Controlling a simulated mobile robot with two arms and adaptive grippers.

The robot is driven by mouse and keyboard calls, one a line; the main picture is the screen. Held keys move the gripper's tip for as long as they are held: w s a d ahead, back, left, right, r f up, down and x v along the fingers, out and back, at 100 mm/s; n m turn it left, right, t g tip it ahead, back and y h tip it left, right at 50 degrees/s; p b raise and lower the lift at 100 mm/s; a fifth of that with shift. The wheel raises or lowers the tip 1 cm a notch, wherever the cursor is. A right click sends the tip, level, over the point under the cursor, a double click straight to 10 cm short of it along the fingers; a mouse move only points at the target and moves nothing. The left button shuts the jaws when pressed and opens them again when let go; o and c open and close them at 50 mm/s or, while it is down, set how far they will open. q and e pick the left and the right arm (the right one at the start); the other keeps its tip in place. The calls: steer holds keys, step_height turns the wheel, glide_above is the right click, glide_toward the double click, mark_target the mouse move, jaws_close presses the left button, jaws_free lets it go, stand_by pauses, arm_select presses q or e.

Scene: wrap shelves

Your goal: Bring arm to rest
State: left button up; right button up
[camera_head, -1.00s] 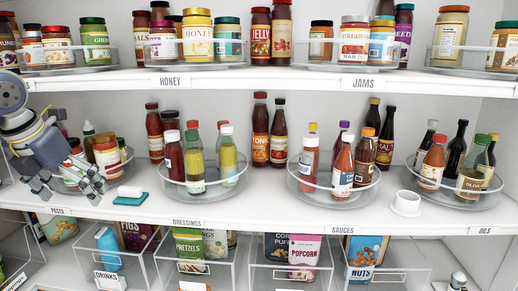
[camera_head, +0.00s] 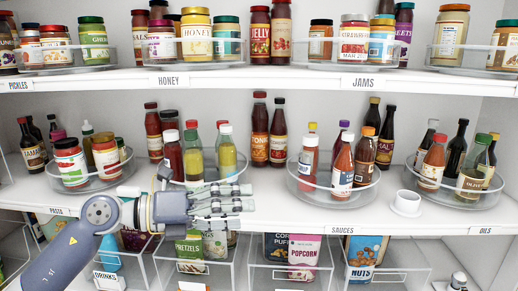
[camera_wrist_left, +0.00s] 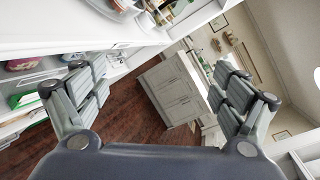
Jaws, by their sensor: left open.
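My left arm (camera_head: 75,250) reaches in from the lower left. Its gripper (camera_head: 248,198) is in front of the middle shelf, with its fingers pointing right, below the dressings turntable (camera_head: 236,184). In the left wrist view the gripper (camera_wrist_left: 155,85) is open, with its two fingers wide apart and nothing between them. The wrist view looks past the shelves toward the floor and a far cabinet. My right gripper is not recognisable in any view.
Turntables with jars and bottles stand on both shelves. Clear bins (camera_head: 195,272) fill the lower level. The wrist view shows a wooden floor (camera_wrist_left: 130,115) and a grey cabinet (camera_wrist_left: 172,92).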

arm_select(q)
steer(key=a+r+n+t, duration=0.3)
steer(key=a+n+t, duration=0.1)
steer(key=n+t, duration=1.05)
steer(key=w+a+f+n+t+y, duration=0.2)
steer(key=a+f+n+y, duration=0.6)
steer(key=f+n+y, duration=0.5)
steer(key=s+a+f+n+g+y, duration=0.2)
steer(key=s+a+f+n+g, duration=0.15)
steer(key=f, duration=0.35)
steer(key=s+a+f+n+g+y, duration=0.2)
steer(key=f+n+g, duration=0.1)
steer(key=f+n, duration=0.25)
steer(key=s+d+f+n+g+h, duration=0.1)
steer(key=s+f+g, duration=0.5)
steer(key=s+f, duration=0.5)
steer(key=s+f+n+g, duration=0.1)
steer(key=s+f+g, duration=0.55)
steer(key=s, duration=0.75)
step_height(320, 180, down, 29)
steer(key=s+b, duration=0.2)
steer(key=s+a+f+g+b, duration=0.1)
steer(key=s+a+f, duration=0.2)
steer(key=s+f, duration=1.3)
steer(key=shift+s+f+b, duration=0.15)
steer(key=shift+f+b, duration=0.2)
steer(key=shift+f, duration=0.35)
